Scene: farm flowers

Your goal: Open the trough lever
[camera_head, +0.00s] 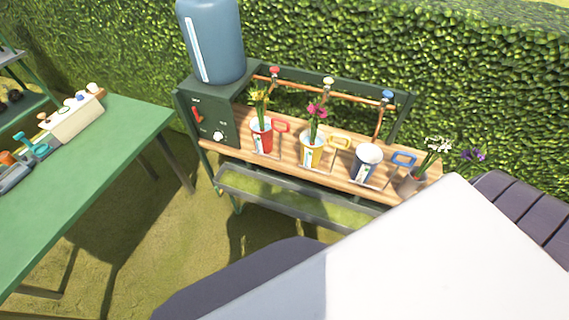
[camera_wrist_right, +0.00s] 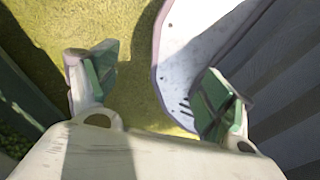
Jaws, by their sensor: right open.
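A dark green control box (camera_head: 218,127) stands at the left end of the planting bench, under a blue water tank (camera_head: 212,40). Its front carries a red lever (camera_head: 197,114) and a white round knob (camera_head: 218,136); their small labels are too small to read, so I cannot tell which is the trough lever. A long grey trough (camera_head: 290,208) with green inside hangs below the bench. My right gripper (camera_wrist_right: 153,92) is open and empty in the right wrist view, with its green-padded fingers apart over grass. It is not visible in the head view. My left gripper is not in view.
Red (camera_head: 263,139), yellow (camera_head: 311,151) and blue (camera_head: 366,163) pots stand on the wooden bench under copper pipes with coloured knobs. A green table (camera_head: 75,175) with tools stands at left. A hedge is behind. Grass between table and bench is clear.

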